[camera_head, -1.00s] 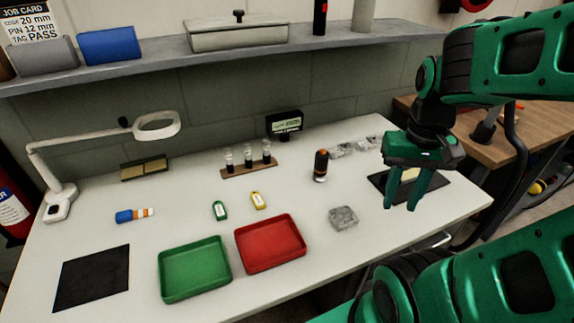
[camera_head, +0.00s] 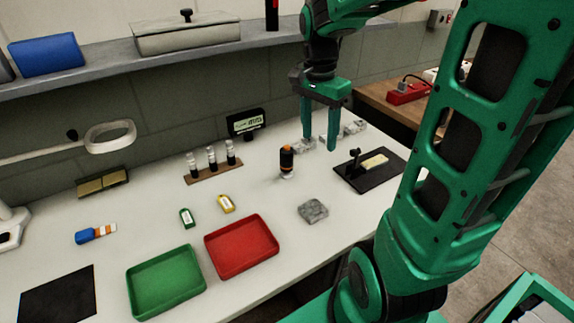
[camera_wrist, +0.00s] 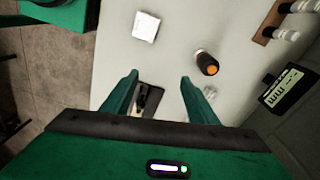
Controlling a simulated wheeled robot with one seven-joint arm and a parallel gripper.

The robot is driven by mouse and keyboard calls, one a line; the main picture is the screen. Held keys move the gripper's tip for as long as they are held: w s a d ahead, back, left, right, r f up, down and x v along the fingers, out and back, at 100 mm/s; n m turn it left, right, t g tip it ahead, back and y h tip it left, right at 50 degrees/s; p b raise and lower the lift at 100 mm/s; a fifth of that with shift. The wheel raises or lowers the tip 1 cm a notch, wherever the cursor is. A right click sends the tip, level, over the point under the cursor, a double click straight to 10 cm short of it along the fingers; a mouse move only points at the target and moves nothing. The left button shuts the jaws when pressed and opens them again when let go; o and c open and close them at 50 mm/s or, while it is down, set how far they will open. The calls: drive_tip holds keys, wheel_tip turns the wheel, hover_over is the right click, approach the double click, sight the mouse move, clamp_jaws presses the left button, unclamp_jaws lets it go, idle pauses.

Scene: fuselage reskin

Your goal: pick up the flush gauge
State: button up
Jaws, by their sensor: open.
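An upright black cylinder with an orange band and a pale metallic base (camera_head: 286,161), which looks like the flush gauge, stands on the white table. In the wrist view it shows from above with an orange top (camera_wrist: 207,64), just right of the right finger. My gripper (camera_head: 320,143) is open and empty, pointing down above the table. In the head view it is right of the cylinder and appears apart from it. The wrist view shows both fingers spread (camera_wrist: 160,80) with nothing between their tips.
A black plate (camera_head: 350,182) with a small post and pale block lies right of the cylinder. Clear packets (camera_head: 355,127) lie behind. A grey block (camera_head: 313,211), red tray (camera_head: 242,247), vial rack (camera_head: 213,172) and digital display (camera_head: 246,123) are nearby.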

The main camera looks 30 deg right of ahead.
sight(286, 146)
drive_tip(key=w+a+m, duration=0.1)
drive_tip(key=w, duration=0.2)
drive_tip(key=w+a+m, duration=0.1)
drive_tip(key=w+m, duration=0.1)
drive_tip(key=w, duration=0.1)
drive_tip(key=w+f+m, duration=0.1)
drive_tip(key=w+m, duration=0.1)
drive_tip(key=w, duration=0.2)
drive_tip(key=shift+w+a+y, duration=0.1)
drive_tip(key=shift+a+y, duration=0.3)
drive_tip(key=f, duration=1)
drive_tip(key=shift+w+f, duration=0.25)
drive_tip(key=shift+f, duration=0.15)
drive_tip(key=shift+c, duration=0.4)
drive_tip(key=c, duration=1.1)
